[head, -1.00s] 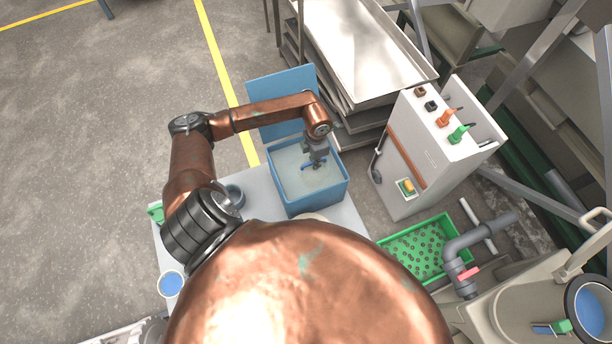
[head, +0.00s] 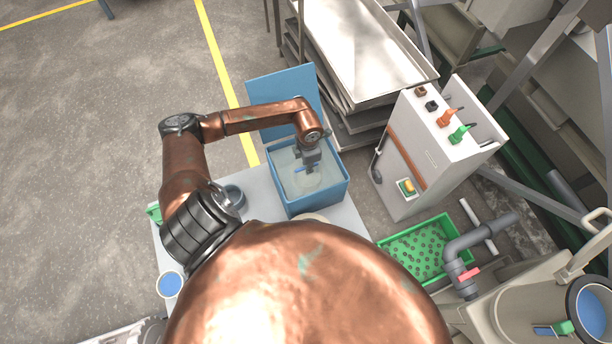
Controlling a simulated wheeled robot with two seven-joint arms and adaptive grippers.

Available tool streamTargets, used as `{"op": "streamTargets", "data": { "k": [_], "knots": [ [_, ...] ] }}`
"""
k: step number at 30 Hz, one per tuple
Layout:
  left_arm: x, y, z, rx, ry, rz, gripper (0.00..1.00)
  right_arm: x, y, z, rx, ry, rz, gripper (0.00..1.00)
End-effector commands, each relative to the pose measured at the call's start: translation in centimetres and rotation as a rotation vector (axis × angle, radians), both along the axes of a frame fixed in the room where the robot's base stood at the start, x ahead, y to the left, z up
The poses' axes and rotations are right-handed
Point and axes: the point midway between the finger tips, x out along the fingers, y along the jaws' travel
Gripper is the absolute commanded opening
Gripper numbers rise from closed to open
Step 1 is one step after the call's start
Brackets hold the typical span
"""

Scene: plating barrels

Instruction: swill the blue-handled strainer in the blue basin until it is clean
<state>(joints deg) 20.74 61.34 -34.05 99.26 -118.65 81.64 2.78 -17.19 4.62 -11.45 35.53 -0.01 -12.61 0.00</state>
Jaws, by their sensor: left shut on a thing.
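The blue basin (head: 310,202) stands on the pale table, with a blue panel raised behind it and cloudy greyish liquid inside. My left gripper (head: 306,168) points down into the basin, shut on the blue handle of the strainer (head: 301,171). Only a bit of the handle shows clearly. The strainer's bowl is a faint pale round shape at the liquid, so I cannot tell how clean it is. My right gripper is not in view.
A white control box (head: 428,150) with coloured plugs stands right of the basin. A green crate (head: 447,222) of small round parts is on the lower right. Metal trays (head: 365,50) are behind. A blue-topped cup (head: 170,285) and a grey bowl (head: 234,196) are on the table.

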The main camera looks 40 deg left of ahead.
Motion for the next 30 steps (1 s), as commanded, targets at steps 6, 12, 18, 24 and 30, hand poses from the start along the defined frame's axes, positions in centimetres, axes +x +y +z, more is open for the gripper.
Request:
{"op": "streamTargets", "data": {
  "k": [6, 12, 18, 24, 30],
  "knots": [
    [1.0, -0.6, 0.8, -0.001, -0.003, -0.001, 0.00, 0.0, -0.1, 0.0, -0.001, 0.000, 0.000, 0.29],
    [1.9, -1.0, 1.6, -0.001, 0.000, -0.001, 0.00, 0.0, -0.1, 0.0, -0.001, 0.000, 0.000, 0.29],
    [2.6, -1.4, 2.1, 0.000, -0.001, 0.000, 0.00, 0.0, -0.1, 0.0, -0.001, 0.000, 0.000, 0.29],
    [2.6, -1.4, 2.1, 0.000, 0.000, 0.000, 0.00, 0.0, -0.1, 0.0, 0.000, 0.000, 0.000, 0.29],
    [2.3, -1.2, 1.9, 0.000, 0.001, 0.000, 0.00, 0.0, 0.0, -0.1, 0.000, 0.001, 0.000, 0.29]
  ]
}}
